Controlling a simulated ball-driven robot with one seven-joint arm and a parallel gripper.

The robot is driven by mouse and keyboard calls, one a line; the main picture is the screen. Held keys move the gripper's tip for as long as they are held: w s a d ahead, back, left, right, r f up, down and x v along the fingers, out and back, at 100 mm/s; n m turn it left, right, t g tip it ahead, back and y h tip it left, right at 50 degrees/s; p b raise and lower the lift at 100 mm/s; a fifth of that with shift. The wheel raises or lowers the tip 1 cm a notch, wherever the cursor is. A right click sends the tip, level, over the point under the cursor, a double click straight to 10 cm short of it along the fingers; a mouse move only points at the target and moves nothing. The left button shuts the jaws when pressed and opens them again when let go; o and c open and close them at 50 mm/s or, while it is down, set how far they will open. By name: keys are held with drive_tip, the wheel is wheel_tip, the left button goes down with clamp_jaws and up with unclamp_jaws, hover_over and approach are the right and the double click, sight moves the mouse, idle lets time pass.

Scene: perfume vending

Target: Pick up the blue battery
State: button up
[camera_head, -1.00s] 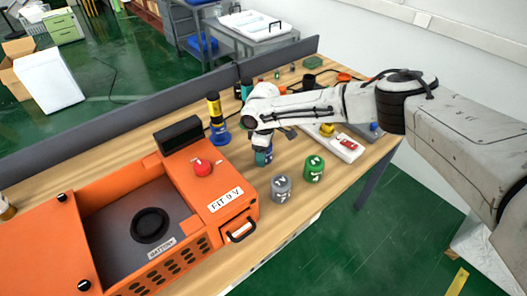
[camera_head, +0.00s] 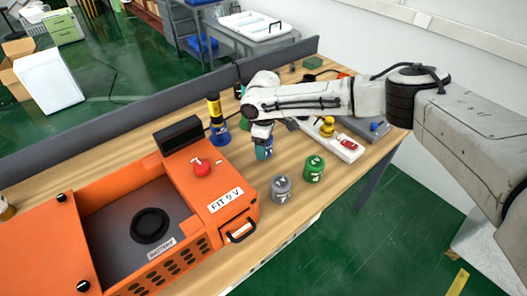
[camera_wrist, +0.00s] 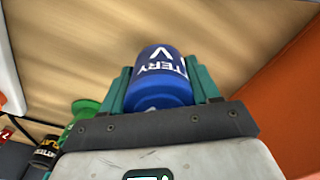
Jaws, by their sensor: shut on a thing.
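The blue battery (camera_wrist: 160,78) is a cylinder with white lettering, held between the green fingers of my gripper (camera_wrist: 163,85) in the wrist view. In the head view the blue battery (camera_head: 264,151) shows under my gripper (camera_head: 262,140), which covers its top. My gripper is shut on it. A gap between the battery and the wooden table is hard to judge. A grey battery (camera_head: 281,190) and a green battery (camera_head: 314,168) stand upright on the table, nearer the front edge.
An orange machine (camera_head: 231,208) labelled "FIT 9 V", with a red button (camera_head: 202,167) and a recessed round socket (camera_head: 150,225), fills the left. A yellow-black item on a blue base (camera_head: 217,122) stands behind my gripper. A white power strip (camera_head: 343,150) lies right.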

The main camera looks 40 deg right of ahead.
drive_tip(key=s+a+r+b, duration=0.2)
drive_tip(key=s+a+r, duration=0.1)
drive_tip(key=s+r, duration=0.6)
drive_tip(key=s, duration=0.4)
drive_tip(key=shift+s+a+r, duration=0.25)
drive_tip(key=shift+r, duration=0.15)
